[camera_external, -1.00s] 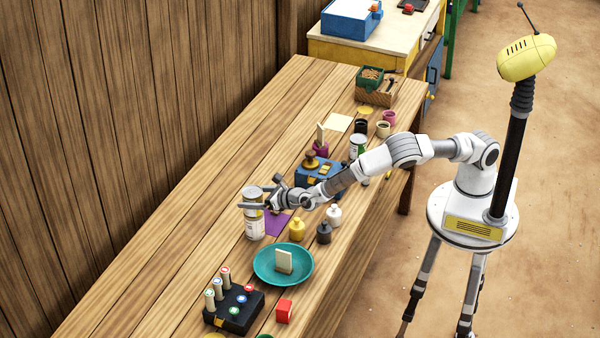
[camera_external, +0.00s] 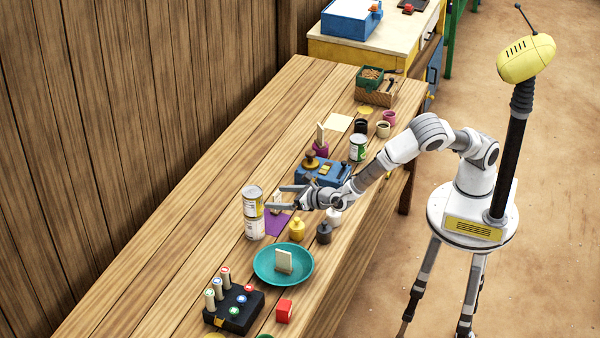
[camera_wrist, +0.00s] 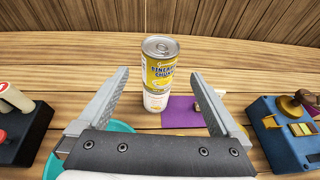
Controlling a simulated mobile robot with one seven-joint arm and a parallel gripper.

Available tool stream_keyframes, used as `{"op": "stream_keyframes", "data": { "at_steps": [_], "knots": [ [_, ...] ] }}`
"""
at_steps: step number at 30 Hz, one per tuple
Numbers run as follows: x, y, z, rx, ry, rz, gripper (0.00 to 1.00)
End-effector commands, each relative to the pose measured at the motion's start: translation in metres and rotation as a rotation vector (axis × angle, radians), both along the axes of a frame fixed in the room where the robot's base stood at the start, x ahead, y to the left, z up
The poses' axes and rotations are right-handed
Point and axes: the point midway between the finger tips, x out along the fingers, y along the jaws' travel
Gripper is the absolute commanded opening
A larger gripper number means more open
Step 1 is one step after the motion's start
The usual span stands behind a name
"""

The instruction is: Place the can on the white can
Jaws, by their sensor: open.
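A can with a yellow and white label (camera_external: 253,201) stands upright on top of a white can (camera_external: 254,227) on the wooden table. In the wrist view the upper can (camera_wrist: 160,66) and the white can below it (camera_wrist: 156,101) look lined up as one stack. My gripper (camera_external: 274,198) is open and empty, just to the right of the stack and apart from it. In the wrist view its two fingers (camera_wrist: 164,76) are spread with the stack beyond and between them.
A purple mat (camera_external: 277,222) lies beside the cans with a small light block on it. A teal plate (camera_external: 262,276), a yellow bottle (camera_external: 297,230), a blue box (camera_external: 322,173) and a black button box (camera_external: 240,318) stand nearby. The table left of the stack is clear.

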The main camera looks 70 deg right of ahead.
Motion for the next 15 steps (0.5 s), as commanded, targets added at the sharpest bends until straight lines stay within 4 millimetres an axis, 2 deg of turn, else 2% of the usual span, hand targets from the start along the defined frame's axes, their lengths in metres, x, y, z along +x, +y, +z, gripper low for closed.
{"op": "stream_keyframes", "data": {
  "at_steps": [4, 11, 14, 15],
  "knots": [
    [-0.009, 0.001, 0.003, 0.000, 0.000, 0.001, 1.00],
    [-0.011, 0.000, 0.004, 0.002, 0.001, -0.003, 1.00],
    [-0.008, -0.012, 0.012, 0.041, 0.001, -0.046, 1.00],
    [-0.007, -0.023, 0.019, 0.074, 0.001, -0.083, 1.00]
  ]
}}
